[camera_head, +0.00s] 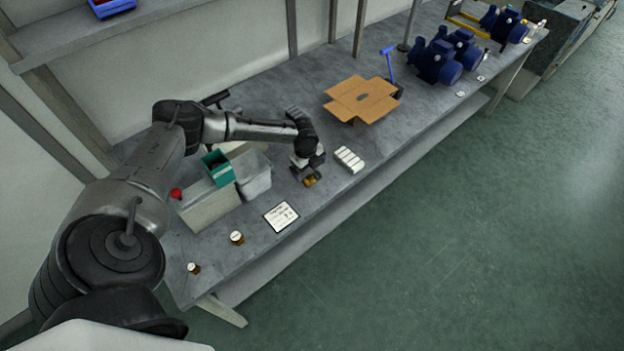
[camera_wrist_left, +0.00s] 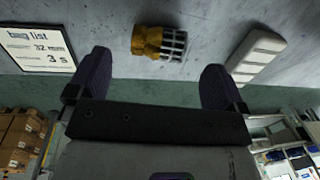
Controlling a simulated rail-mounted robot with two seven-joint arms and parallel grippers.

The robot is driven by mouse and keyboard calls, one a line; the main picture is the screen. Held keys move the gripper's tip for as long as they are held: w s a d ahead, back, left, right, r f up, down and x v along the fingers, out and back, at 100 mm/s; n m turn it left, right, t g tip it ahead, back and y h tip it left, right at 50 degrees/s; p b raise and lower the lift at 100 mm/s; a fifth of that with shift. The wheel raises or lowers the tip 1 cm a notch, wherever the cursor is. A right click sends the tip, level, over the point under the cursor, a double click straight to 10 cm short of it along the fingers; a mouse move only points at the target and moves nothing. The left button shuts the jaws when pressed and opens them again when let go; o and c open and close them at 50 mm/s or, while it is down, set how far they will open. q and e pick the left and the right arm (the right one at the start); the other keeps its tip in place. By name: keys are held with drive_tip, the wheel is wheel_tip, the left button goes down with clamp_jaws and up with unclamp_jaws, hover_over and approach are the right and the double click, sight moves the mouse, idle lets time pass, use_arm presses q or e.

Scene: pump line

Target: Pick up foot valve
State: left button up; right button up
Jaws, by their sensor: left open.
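The foot valve (camera_wrist_left: 158,43) is a small brass-coloured piece with a dark grid-like strainer end, lying on its side on the grey bench. In the head view the valve (camera_head: 310,181) shows small beside my left gripper (camera_head: 312,176). In the left wrist view my left gripper (camera_wrist_left: 158,84) is open, its two dark fingers wide apart. The valve lies beyond the fingertips, roughly midway between them in that picture, and nothing is held. My right gripper is not in view.
A white ribbed block (camera_head: 349,159) lies right of the gripper. A sign card (camera_head: 281,216) lies to the lower left. Grey bins (camera_head: 254,183) and a green box (camera_head: 218,169) stand left. An open cardboard box (camera_head: 362,99) and blue pumps (camera_head: 437,63) are farther along the bench (camera_head: 330,190).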

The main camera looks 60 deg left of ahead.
sight(310, 175)
use_arm(q)
drive_tip(key=shift+w+f+b, duration=0.15)
drive_tip(key=shift+f+b, duration=0.05)
drive_tip(key=shift+f, duration=1.25)
drive_tip(key=shift+w+f+b, duration=0.1)
drive_tip(key=shift+f+b, duration=0.05)
drive_tip(key=shift+f, duration=1.3)
drive_tip(key=c, duration=1.1)
